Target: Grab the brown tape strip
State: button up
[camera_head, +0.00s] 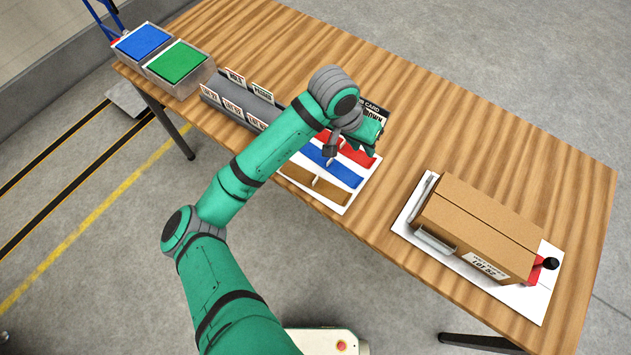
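The brown tape strip (332,190) lies on a white board at the middle of the table, the nearest of three strips. Part of it is hidden behind my arm. My gripper (328,158) is above the board, beside the blue strip (337,172) and a little behind the brown one. The fingers are small and partly covered by my wrist, so I cannot tell whether they are open or shut. Small upright tabs stand on the strips.
The red strip (356,152) is farthest back. A card (374,108) stands behind my wrist, partly hidden. A grey rack (240,97) with labels is left of the board. A cardboard box (480,215) sits on a white plate to the right. Blue (142,40) and green (176,62) bins stand far left.

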jog(key=s+a+g+y, duration=0.2)
jog(key=a+y, duration=0.2)
jog(key=a, duration=0.7)
send_over(315, 179)
jog(key=w, duration=0.1)
jog(key=shift+n, duration=0.3)
notch_tip(315, 179, down, 6)
jog(key=shift+a, duration=0.15)
jog(key=shift+s+d+f, duration=0.15)
jog(key=shift+d+f, duration=0.05)
jog(key=shift+f, duration=0.3)
jog(key=f, duration=0.1)
jog(key=s+f, duration=0.1)
jog(key=f, duration=0.1)
jog(key=shift+f, duration=0.15)
jog(key=shift+w+f, duration=0.1)
jog(key=shift+f, duration=0.5)
jog(key=shift+w, duration=0.15)
grip_shut()
